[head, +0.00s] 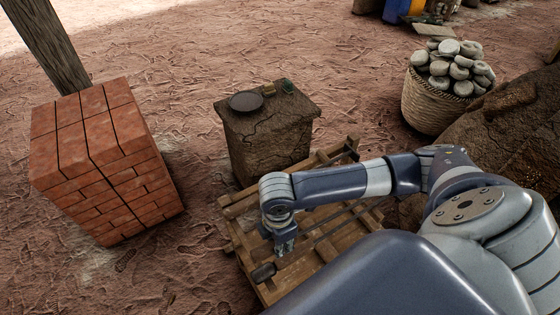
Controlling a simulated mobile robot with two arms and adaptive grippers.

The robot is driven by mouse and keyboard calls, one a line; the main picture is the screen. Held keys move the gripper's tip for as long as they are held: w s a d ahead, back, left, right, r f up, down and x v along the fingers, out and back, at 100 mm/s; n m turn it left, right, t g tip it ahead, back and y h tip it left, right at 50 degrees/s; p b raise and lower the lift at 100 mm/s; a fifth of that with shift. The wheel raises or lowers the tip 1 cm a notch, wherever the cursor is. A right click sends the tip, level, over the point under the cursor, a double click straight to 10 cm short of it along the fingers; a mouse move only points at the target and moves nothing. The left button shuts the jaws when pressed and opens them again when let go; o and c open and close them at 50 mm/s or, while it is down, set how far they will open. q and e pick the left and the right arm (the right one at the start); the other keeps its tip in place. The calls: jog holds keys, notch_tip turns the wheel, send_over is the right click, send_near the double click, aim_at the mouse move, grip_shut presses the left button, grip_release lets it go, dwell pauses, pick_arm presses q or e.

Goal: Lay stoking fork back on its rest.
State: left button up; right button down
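The stoking fork, a long dark rod (325,233) with a thick dark end (263,273), lies slantwise over a slatted wooden rack (240,208). I cannot tell which rack part is its rest. My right gripper (283,251) points down at the rod near its thick end. Its fingertips are at or very close to the rod. They are too small to show whether they are open or shut on it. My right forearm hides the far end of the rod and part of the rack. My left gripper is not in view.
A mud-block stand (265,140) behind the rack carries a dark round plate (246,101) and small items. A brick stack (105,165) stands left. A basket of stones (437,105) stands at the back right, beside a dark mud mound (520,120). Ground between bricks and rack is clear.

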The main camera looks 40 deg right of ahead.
jog(key=shift+w+n, duration=0.15)
jog(key=shift+n, duration=0.25)
jog(key=shift+w+d+f+b, duration=0.1)
jog(key=shift+w+f+b, duration=0.1)
jog(key=shift+b, duration=0.2)
pick_arm(q)
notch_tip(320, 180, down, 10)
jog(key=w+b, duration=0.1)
jog(key=b, duration=0.8)
pick_arm(e)
jog(key=w+f, duration=0.6)
jog(key=w, duration=0.3)
jog(key=shift+w+d+f, duration=0.2)
jog(key=shift+d+f, duration=0.05)
pick_arm(q)
jog(key=shift+b, duration=0.3)
pick_arm(e)
jog(key=shift+f, duration=0.35)
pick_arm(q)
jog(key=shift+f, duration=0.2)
pick_arm(e)
jog(key=shift+a+f, duration=0.1)
jog(key=shift+f, duration=0.6)
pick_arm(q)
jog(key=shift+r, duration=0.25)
pick_arm(e)
jog(key=shift+s+f, duration=0.1)
jog(key=shift+f, duration=0.35)
